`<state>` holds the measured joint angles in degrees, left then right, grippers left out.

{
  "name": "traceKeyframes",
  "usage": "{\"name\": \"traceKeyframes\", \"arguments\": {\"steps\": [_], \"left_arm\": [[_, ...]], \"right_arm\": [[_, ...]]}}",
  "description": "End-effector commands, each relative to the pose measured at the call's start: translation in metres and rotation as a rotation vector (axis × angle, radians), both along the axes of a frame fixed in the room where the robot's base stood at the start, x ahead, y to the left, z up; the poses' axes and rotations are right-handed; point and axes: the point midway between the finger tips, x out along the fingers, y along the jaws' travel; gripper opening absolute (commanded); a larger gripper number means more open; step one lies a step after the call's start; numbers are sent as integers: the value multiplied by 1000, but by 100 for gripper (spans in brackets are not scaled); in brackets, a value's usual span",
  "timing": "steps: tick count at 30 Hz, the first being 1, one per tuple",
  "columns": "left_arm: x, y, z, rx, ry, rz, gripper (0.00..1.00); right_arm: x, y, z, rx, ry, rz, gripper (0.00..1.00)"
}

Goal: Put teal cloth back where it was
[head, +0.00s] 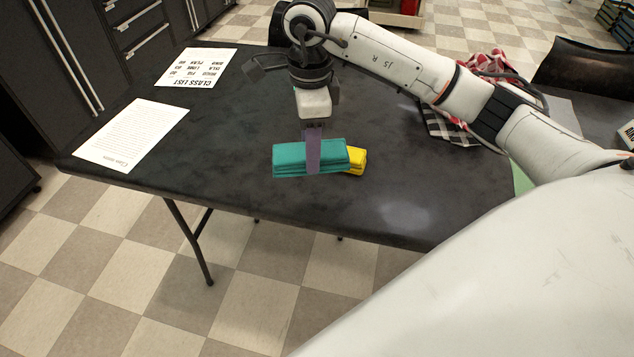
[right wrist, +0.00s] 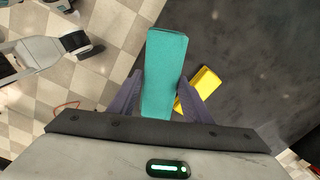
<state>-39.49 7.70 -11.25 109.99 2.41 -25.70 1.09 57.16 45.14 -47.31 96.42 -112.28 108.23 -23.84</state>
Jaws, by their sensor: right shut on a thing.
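The teal cloth (head: 290,159) is a folded block near the front edge of the dark table in the head view. My right gripper (head: 313,155) comes down from above and is shut on it, one finger across its front face. In the right wrist view the teal cloth (right wrist: 166,70) stands between the two purple fingers (right wrist: 160,95) and reaches out beyond them. I cannot tell whether its underside touches the table. My left gripper is not in view.
A yellow cloth (head: 356,160) lies just right of and behind the teal cloth. Two paper sheets (head: 130,135) (head: 197,67) lie at the left of the dark table (head: 230,140). The table's middle left is clear.

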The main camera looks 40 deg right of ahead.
Motion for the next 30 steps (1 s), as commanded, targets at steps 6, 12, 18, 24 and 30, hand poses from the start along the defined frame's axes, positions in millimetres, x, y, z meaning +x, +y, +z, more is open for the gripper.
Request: {"name": "traceKeyframes", "arguments": {"steps": [6,12,18,24,30], "left_arm": [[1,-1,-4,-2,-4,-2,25],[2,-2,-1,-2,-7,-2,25],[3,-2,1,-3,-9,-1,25],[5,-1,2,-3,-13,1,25],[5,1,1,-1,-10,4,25]], "right_arm": [[9,-17,-15,3,18,-339,24],[8,-20,-45,1,25,-392,24],[9,-20,-74,2,21,-389,24],[9,-19,-91,2,23,-388,24],[9,-20,-116,2,21,-387,24]]}}
